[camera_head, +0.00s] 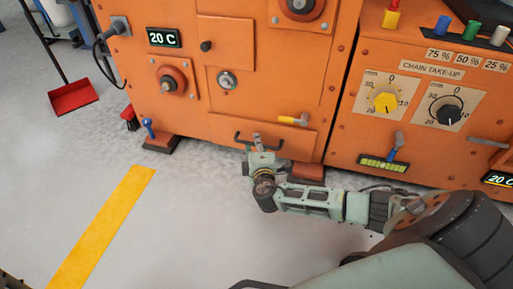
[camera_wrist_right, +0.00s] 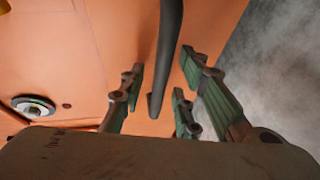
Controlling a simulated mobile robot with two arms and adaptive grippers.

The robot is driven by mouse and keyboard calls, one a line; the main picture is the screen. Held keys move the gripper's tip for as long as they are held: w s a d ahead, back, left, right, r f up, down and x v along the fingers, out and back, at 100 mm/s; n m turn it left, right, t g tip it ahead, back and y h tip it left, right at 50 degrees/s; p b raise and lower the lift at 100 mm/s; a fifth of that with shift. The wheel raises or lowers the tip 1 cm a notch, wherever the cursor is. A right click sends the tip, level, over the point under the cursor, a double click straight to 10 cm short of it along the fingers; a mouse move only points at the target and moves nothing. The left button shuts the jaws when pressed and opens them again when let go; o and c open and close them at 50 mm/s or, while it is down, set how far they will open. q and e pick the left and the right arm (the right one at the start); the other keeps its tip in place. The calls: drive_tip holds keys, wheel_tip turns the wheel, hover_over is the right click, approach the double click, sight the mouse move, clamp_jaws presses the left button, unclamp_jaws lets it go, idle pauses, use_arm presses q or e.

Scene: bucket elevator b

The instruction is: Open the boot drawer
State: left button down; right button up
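The boot drawer (camera_head: 222,125) is the low orange front panel of the machine, and it looks closed. Its dark bar handle (camera_head: 240,139) runs across the panel; the part behind my gripper is hidden. My right gripper (camera_head: 257,139) is at this handle, reaching in from the lower right. In the right wrist view its green fingers (camera_wrist_right: 160,74) are apart, with the handle (camera_wrist_right: 169,45) running between them. I see gaps beside the bar and cannot tell whether any finger touches it. My left gripper is not in view.
A yellow-handled lever (camera_head: 294,120) sits above the drawer's right part. Machine feet stand on the floor at both sides, one with a blue-topped bolt (camera_head: 149,128). A red dustpan (camera_head: 73,97) lies at the left. The grey floor before the drawer is clear, with a yellow stripe (camera_head: 103,228).

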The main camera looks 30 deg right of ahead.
drive_tip(key=shift+c, duration=0.3)
clamp_jaws()
idle(0.3)
